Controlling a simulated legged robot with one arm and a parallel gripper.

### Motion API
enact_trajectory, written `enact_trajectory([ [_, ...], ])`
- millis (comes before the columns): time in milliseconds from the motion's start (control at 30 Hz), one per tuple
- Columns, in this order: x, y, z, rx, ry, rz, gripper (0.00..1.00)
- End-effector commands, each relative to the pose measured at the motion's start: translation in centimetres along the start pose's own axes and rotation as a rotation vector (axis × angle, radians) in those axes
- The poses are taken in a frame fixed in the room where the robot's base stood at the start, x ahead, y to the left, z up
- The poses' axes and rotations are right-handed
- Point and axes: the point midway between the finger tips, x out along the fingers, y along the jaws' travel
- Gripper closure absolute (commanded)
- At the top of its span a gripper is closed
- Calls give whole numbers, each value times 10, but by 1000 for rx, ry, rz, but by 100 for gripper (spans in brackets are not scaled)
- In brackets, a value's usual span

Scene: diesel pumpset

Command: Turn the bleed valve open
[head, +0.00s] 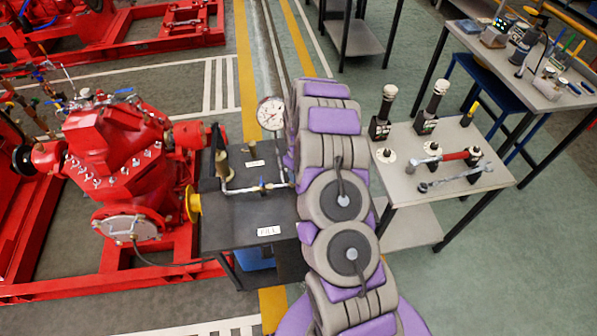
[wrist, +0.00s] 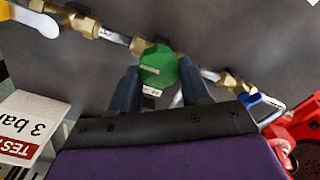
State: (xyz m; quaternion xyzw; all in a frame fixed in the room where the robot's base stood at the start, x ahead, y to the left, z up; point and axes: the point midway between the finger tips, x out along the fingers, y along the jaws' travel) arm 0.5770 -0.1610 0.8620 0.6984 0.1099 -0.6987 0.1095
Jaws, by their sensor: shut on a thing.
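A green round knob (wrist: 160,66) sits on a brass-and-steel pipe run in the wrist view. A small label beside it is too small to read, so I cannot confirm that it is the bleed valve. My gripper (wrist: 159,76) has its two dark fingers on either side of the knob, shut on it. A blue-handled valve (wrist: 250,98) is to the right on the same pipe. In the head view the pipework (head: 258,187) lies on a dark bench, and my arm hides the gripper and the green knob.
A white-dialled gauge (head: 271,113) stands at the dark bench (head: 222,212), beside my arm. A "TEST 3 bar" card (wrist: 30,130) is at the lower left of the wrist view. Red pump machinery (head: 125,160) is left of the bench. A tool table (head: 480,187) is right of my arm.

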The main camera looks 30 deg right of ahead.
Motion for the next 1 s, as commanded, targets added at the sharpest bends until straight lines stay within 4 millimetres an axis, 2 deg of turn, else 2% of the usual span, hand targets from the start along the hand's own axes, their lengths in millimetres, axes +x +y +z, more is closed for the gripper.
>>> enact_trajectory([
  [200, 3, -2, 4, -185, -10, -9, 84],
  [500, 3, -1, 5, -366, -10, -10, 84],
  [1000, 3, -1, 5, -448, -10, -10, 84],
])
